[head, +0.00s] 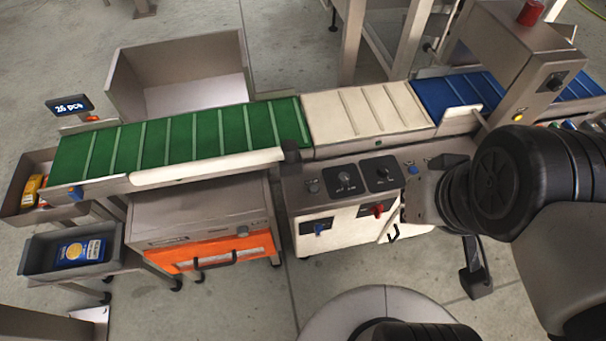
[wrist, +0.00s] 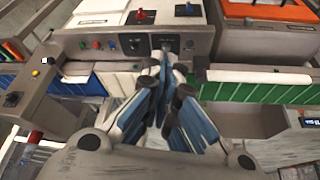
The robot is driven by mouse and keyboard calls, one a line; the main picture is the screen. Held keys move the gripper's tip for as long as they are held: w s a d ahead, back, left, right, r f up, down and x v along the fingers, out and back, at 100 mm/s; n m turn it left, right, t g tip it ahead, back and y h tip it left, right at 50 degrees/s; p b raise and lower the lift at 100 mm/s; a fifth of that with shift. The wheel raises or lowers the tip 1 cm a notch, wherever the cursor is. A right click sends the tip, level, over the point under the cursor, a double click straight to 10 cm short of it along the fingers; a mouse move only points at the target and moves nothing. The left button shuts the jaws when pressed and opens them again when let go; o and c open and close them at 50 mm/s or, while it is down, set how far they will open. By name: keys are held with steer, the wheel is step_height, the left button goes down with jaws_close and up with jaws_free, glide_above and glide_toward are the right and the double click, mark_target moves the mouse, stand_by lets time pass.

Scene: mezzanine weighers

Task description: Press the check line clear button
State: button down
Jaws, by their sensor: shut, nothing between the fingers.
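The check line's grey control panel (head: 295,205) runs along the front of the conveyor in the head view. It carries a grey button (head: 313,186), two black dial plates (head: 345,179) and a blue button (head: 413,169); my arm hides its right part. In the wrist view a green button (wrist: 82,45), a red button (wrist: 96,44) and a blue button (wrist: 111,43) sit in a row beside the dials. Labels are too small to read, so I cannot tell which is the clear button. My gripper (wrist: 165,62) is shut and empty in front of the panel; contact cannot be told.
Green (head: 180,140), cream (head: 365,112) and blue (head: 450,95) belt sections run behind the panel. An orange-front drawer (head: 225,252) stands below left. Below the panel are a blue switch (head: 317,228) and a red switch (head: 377,210). A grey bin (head: 30,262) holds a blue pack.

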steer(key=w+d+f+t+h+p, duration=0.1)
steer(key=w+d+p, duration=0.2)
steer(key=w, duration=1.3)
steer(key=w+a+f+t+p, duration=0.1)
steer(key=w+a+f+p, duration=0.1)
steer(key=w+f, duration=0.65)
steer(key=n+g+y+p, duration=0.1)
steer(key=y+p, duration=0.2)
steer(key=y, duration=0.5)
glide_above(317, 186)
step_height(317, 186, down, 18)
steer(key=shift+s+a+f, duration=0.1)
steer(key=shift+s, duration=0.05)
step_height(317, 186, down, 9)
steer(key=b, duration=0.7)
